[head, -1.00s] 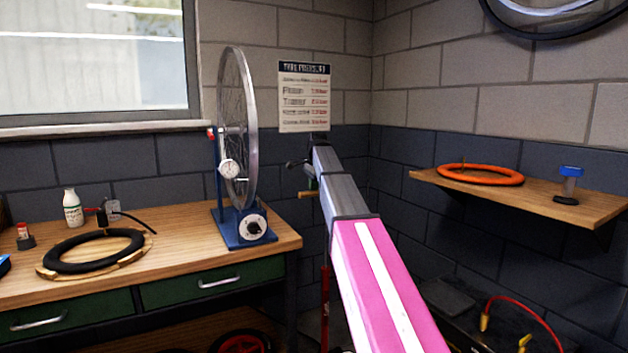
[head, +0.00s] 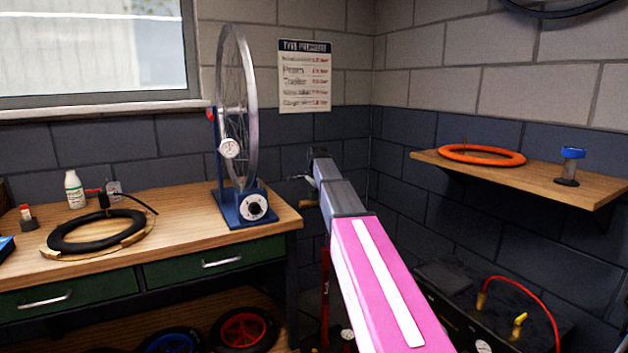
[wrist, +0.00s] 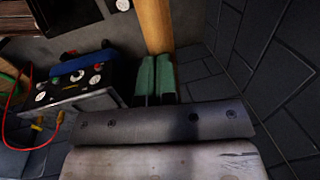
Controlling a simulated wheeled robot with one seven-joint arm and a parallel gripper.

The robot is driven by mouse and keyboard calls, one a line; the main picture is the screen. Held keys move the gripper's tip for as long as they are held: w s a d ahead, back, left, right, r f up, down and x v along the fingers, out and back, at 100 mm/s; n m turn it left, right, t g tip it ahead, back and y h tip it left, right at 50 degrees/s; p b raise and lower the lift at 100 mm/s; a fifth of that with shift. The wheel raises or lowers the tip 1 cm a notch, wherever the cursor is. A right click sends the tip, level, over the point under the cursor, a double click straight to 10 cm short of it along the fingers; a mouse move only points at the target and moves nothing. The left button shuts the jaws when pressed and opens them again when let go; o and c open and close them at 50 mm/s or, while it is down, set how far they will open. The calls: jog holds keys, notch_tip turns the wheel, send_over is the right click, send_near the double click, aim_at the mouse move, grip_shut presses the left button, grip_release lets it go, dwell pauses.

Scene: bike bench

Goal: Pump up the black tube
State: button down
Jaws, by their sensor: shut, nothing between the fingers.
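The black tube (head: 70,245) lies on a round wooden board on the bench, left in the head view. A black valve fitting with a red lever (head: 98,193) stands at its back edge, with a black hose running right. A red upright pump body (head: 325,285) stands on the floor beyond the bench's right end. A wood-coloured bar (head: 308,203), apparently the pump handle, shows near my arm's end. In the wrist view my gripper (wrist: 155,62) has its green fingers together, with nothing between. A wooden bar (wrist: 154,25) runs up from the fingertips; contact is unclear.
The bench (head: 180,225) holds a wheel truing stand (head: 240,207) and a white bottle (head: 75,190). A wall shelf (head: 540,178) holds an orange tube (head: 482,154). A dark unit with a red hose (head: 540,300) stands below the shelf.

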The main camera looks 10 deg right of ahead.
aim_at(314, 203)
notch_tip(314, 203, down, 5)
dwell(0.3)
